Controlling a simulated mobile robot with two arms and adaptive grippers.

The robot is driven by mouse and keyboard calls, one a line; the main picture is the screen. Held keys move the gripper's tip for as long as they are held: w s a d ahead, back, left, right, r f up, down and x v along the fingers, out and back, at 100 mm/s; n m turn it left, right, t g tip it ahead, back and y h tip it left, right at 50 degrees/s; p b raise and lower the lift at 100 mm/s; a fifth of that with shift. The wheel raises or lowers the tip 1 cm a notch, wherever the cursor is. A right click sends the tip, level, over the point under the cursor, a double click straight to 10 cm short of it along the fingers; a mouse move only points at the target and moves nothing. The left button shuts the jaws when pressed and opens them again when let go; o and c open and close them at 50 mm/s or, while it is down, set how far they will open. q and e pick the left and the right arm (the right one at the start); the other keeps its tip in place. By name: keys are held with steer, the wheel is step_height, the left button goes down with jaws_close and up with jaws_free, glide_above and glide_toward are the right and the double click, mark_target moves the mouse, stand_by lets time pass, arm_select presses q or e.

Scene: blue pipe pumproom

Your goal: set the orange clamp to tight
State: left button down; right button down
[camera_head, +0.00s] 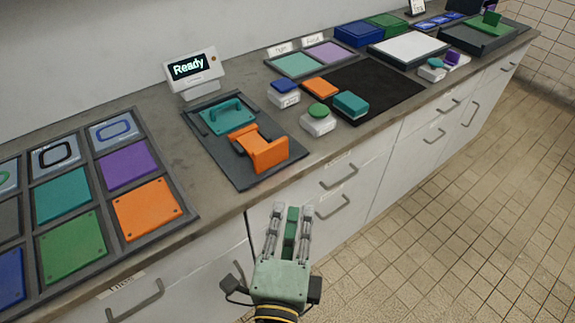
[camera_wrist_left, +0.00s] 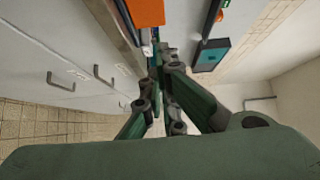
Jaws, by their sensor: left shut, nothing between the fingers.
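The orange clamp (camera_head: 262,153) sits on a dark grey base plate (camera_head: 246,181) near the counter's front edge, beside a teal piece with a raised handle (camera_head: 228,116). Its raised orange part stands toward the front. An orange block also shows at the top of the left wrist view (camera_wrist_left: 146,12), probably the clamp. My left gripper (camera_head: 292,208) is in front of the counter, over the drawer fronts, apart from the clamp. It is shut and empty; its fingers meet in the left wrist view (camera_wrist_left: 158,62). My right gripper is not in view.
A display reading "Ready" (camera_head: 190,69) stands behind the clamp. A tray of coloured panels (camera_head: 137,226) lies at left. Green-topped (camera_head: 318,117) and blue-topped (camera_head: 285,91) button boxes stand to the right, near a black mat (camera_head: 390,89). Drawer handles (camera_head: 334,207) project from the counter front.

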arm_select(q)
steer(key=w+p, duration=0.1)
steer(key=w, duration=0.3)
steer(key=w+p, duration=0.2)
steer(key=w, duration=0.2)
steer(key=w+p, duration=0.1)
steer(key=w, duration=0.4)
steer(key=shift+w+a+f+p, duration=0.1)
steer(key=shift+a+p, duration=0.25)
steer(key=shift+a, duration=0.05)
